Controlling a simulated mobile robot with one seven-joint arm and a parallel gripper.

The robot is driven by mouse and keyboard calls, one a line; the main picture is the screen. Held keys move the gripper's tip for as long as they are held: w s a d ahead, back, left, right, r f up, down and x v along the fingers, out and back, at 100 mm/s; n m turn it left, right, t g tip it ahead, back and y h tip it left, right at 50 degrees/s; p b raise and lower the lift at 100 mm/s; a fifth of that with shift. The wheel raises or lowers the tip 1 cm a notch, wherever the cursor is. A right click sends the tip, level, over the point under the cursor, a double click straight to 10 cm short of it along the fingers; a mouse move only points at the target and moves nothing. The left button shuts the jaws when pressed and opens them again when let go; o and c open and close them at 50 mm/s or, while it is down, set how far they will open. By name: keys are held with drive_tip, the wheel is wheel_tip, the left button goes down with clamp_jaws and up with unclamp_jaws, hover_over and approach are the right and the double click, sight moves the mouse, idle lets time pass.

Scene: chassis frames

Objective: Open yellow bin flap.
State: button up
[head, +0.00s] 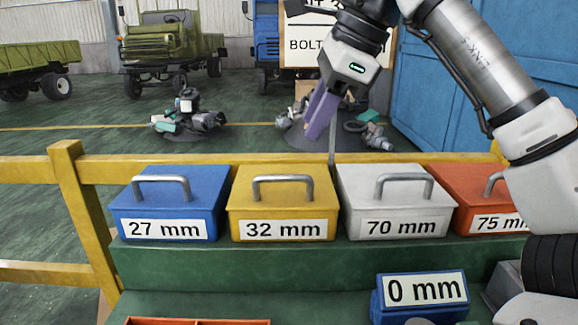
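The yellow bin (282,205) stands in a row on the green shelf, between a blue and a white bin. Its front label reads "32 mm". Its flap (270,188) lies flat and closed on top, with a grey bar handle (283,183) standing up from it. My gripper (318,120) comes down from the upper right, with purple fingers above and behind the gap between the yellow and white bins. It appears apart from the handle. The fingers overlap in this view, so their opening cannot be told.
A blue 27 mm bin (172,207), a white 70 mm bin (390,205) and a red 75 mm bin (470,205) share the shelf (330,262). A yellow rail (140,172) runs behind them. A blue 0 mm box (420,297) sits lower in front. Space above the bins is clear at left.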

sight(285, 176)
drive_tip(key=x, duration=1)
drive_tip(key=shift+a+b, duration=0.1)
drive_tip(key=shift+b, duration=0.25)
clamp_jaws()
